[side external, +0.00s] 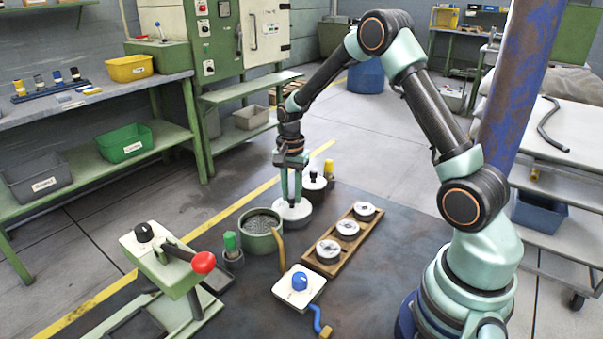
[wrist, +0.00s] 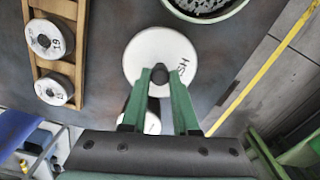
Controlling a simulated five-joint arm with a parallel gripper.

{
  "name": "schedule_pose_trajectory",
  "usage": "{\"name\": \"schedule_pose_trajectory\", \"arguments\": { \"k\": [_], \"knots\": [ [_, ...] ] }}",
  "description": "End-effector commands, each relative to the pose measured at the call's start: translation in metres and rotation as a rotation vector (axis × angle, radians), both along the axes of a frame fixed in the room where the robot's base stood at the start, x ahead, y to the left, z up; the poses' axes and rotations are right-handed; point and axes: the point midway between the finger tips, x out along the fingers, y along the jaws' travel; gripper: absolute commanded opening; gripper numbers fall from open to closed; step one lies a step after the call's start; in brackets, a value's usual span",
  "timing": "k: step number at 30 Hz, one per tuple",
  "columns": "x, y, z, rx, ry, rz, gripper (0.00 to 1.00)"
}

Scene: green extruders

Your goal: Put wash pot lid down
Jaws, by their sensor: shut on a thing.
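The wash pot lid (wrist: 152,50) is a round white disc with dark lettering and a small dark knob at its middle. In the wrist view my gripper (wrist: 159,75) has its green fingers closed on that knob. In the side view my gripper (side external: 292,200) points straight down at the white lid (side external: 292,213), which is low over the dark table; I cannot tell if it touches. An open green pot (side external: 262,232) with grey speckled contents and a tan handle stands just to its left; the pot's rim shows in the wrist view (wrist: 237,8).
A dark-knobbed container (side external: 314,184) stands close behind the lid. A wooden rack (side external: 343,241) with several white-topped round pieces lies to the right. A white box with a blue knob (side external: 299,287), a green-topped holder (side external: 232,250) and a red-knobbed lever device (side external: 170,262) stand nearer.

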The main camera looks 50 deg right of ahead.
Motion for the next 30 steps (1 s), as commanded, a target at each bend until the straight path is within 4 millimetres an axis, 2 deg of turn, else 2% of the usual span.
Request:
{"name": "schedule_pose_trajectory", "arguments": {
  "k": [1, 5, 17, 18, 19, 20, 30],
  "knots": [
    [0.0, 0.0, -0.008, 0.0, 0.002, 0.0, 0.0],
    [0.0, 0.0, -0.018, 0.0, -0.001, 0.0, 0.0],
    [0.0, 0.0, -0.022, -0.001, -0.001, 0.0, 0.0],
    [0.0, 0.0, -0.021, -0.001, -0.001, 0.0, 0.43],
    [0.0, 0.0, -0.021, -0.001, -0.001, 0.0, 0.55],
    [0.0, 0.0, -0.021, -0.001, -0.001, 0.0, 0.58],
    [0.001, 0.0, -0.019, 0.0, -0.002, 0.0, 0.58]
  ]
}}
